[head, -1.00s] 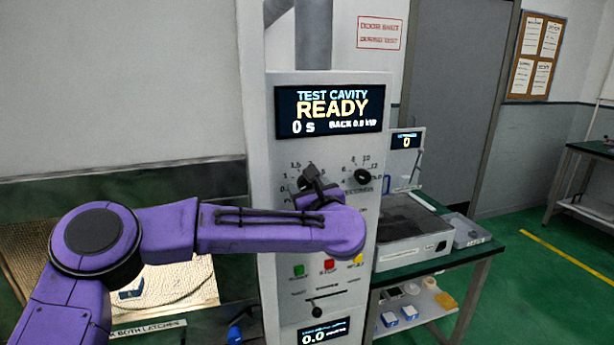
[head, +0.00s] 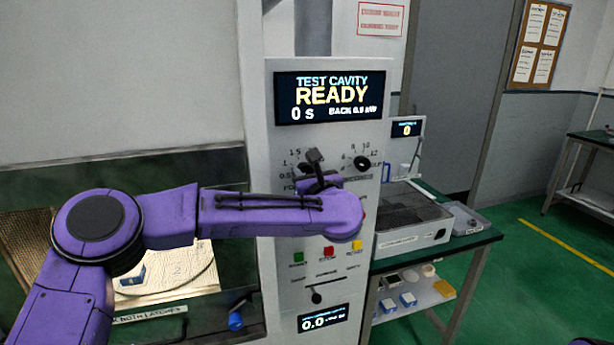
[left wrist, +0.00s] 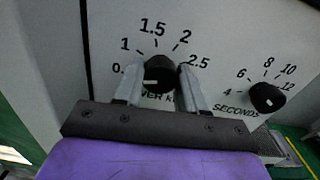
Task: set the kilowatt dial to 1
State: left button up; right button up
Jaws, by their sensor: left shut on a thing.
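The kilowatt dial (left wrist: 160,73) is a black knob on the white panel. In the left wrist view it sits between the two fingers of my left gripper (left wrist: 158,88), which is shut on it. Its white mark points to the lower left, toward the low end of the scale. The numbers 1, 1.5, 2 and 2.5 show around it; the lowest number is partly hidden by the left finger. In the head view my left gripper (head: 318,172) covers the dial. My right gripper is not in view.
The black seconds dial (head: 362,163) is close to the right of the gripper. The display (head: 330,97) above reads READY, 0 s. A green bench (head: 470,246) stands at right.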

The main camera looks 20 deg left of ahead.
pick_arm(q)
jog(key=shift+f+m+b, duration=0.1)
jog(key=shift+m+b, duration=0.55)
jog(key=shift+m, duration=0.55)
jog(key=shift+m+b, duration=0.3)
jog(key=shift+m, duration=2.3)
jog(key=o, duration=1.1)
jog(key=shift+d, duration=0.1)
